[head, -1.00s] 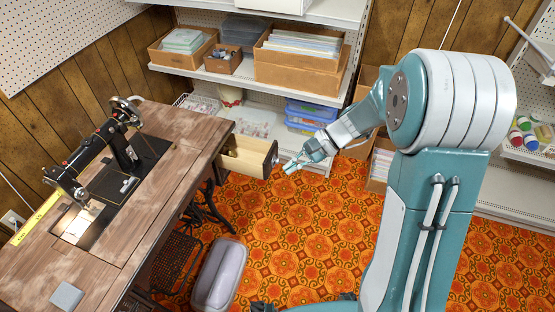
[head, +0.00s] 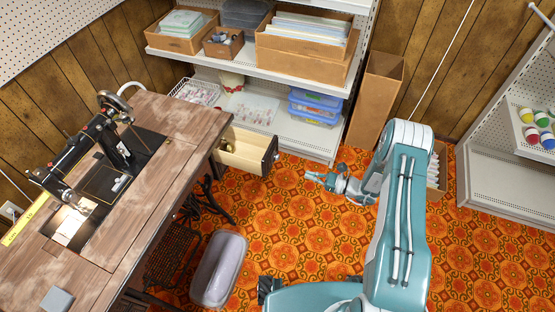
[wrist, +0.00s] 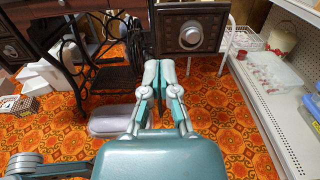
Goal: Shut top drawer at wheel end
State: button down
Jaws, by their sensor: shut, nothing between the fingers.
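The top drawer (head: 247,150) at the wheel end of the sewing table (head: 170,140) is pulled well open, its inside showing from above in the head view. Its dark front with a round pale knob (wrist: 191,36) faces me in the wrist view. My gripper (head: 308,178) is shut and empty, to the right of the drawer front and apart from it in the head view. In the wrist view my gripper (wrist: 158,66) points toward the drawer, its tips just left of and below the knob. The sewing machine's handwheel (head: 115,103) is at the table's far end.
A grey lidded bin (head: 219,268) stands on the floor beside the treadle ironwork (head: 172,250). A white shelf unit (head: 300,135) with boxes stands behind the drawer. Orange patterned floor (head: 290,225) is clear between the drawer and my base.

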aim_at(266, 162)
jog(key=x, duration=1.4)
jog(key=shift+a+f, duration=0.15)
